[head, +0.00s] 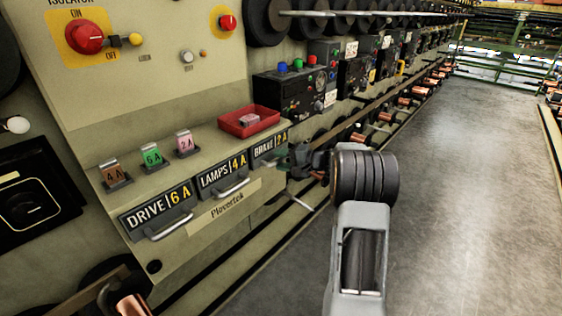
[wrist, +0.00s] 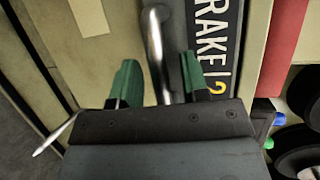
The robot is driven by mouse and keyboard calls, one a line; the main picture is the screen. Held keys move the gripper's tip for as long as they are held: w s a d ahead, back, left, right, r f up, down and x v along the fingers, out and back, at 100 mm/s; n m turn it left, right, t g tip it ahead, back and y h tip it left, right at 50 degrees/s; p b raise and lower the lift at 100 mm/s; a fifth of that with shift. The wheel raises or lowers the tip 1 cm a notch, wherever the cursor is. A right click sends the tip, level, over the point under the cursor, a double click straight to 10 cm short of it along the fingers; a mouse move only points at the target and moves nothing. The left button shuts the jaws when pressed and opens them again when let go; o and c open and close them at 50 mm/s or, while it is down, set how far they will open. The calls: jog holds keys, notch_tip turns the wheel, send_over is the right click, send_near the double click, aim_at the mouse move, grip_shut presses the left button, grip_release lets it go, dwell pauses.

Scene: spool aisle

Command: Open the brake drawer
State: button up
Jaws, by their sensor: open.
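The brake drawer (head: 264,150) is the rightmost of three labelled drawers in the sloped panel, marked "BRAKE 2 A". Its front looks level with its neighbours. My gripper (head: 287,160) is at its right end and hides its handle in the head view. In the wrist view, the brake label (wrist: 213,40) stands beside the metal bar handle (wrist: 156,45). My open gripper (wrist: 158,80) has one green finger on each side of the handle. The handle runs between them, and I cannot tell whether either finger touches it.
The drive drawer (head: 156,209) and lamps drawer (head: 222,178) are to the left. Above them are brown, green and pink fuses and a red tray (head: 249,121). A black control box (head: 290,92) stands behind. The floor (head: 450,190) to the right is clear.

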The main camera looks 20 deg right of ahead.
jog(key=shift+w+a, duration=0.1)
jog(key=shift+a, duration=0.05)
jog(key=shift+c, duration=0.3)
grip_shut()
dwell(0.3)
